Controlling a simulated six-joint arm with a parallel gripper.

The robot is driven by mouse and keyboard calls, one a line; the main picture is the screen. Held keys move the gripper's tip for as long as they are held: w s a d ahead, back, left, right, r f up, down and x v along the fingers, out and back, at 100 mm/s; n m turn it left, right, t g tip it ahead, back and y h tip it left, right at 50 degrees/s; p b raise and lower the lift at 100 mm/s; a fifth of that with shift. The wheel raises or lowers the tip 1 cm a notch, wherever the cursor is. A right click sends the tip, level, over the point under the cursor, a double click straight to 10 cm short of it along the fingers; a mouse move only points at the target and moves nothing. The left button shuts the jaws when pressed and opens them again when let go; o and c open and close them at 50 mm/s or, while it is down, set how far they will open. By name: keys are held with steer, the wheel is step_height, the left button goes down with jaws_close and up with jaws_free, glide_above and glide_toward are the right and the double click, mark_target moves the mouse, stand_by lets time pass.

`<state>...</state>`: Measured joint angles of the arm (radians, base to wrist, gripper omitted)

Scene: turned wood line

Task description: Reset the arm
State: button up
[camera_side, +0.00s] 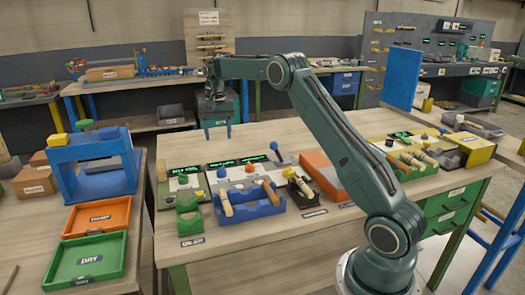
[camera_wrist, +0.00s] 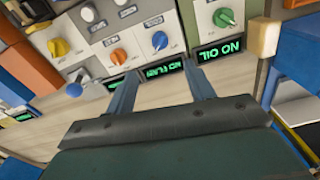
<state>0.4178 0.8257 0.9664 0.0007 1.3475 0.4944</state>
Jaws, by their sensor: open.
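My gripper (camera_side: 216,136) hangs at the end of my raised, bent arm over the back part of the wooden workbench (camera_side: 260,240). It points down, and its two fingers are apart with nothing between them. In the wrist view my gripper (camera_wrist: 160,82) shows the same open, empty fingers. Beyond them are control boxes with knobs and a lit display reading "NO OIL" (camera_wrist: 219,49). The fingers look clear of these boxes, though in the wrist view they overlap the bench and the boxes' front edges.
A green holder (camera_side: 188,224), a blue tray (camera_side: 262,210) with wooden pieces and an orange block (camera_side: 322,172) stand on the bench. At left are a blue frame (camera_side: 98,150), an orange tray (camera_side: 70,222) and a green "DRY" tray (camera_side: 62,272). The bench's front strip is clear.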

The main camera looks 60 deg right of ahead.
steer(key=shift+r, duration=0.1)
steer(key=s+a+r+n+t, duration=0.3)
steer(key=s+a+r+n, duration=0.2)
steer(key=s+a+r, duration=1.05)
steer(key=s+a+f+n+t, duration=0.1)
steer(key=s+a+f, duration=0.1)
steer(key=s, duration=0.5)
steer(key=s+a+f+n, duration=0.2)
steer(key=s+a, duration=0.2)
steer(key=s, duration=0.3)
steer(key=s+a+f+n+t, duration=0.1)
steer(key=s+a+f+n, duration=0.1)
steer(key=s, duration=0.5)
steer(key=shift+s+a+t, duration=0.3)
steer(key=shift+s+a, duration=0.05)
steer(key=shift+a, duration=0.1)
steer(key=shift+w+r, duration=0.1)
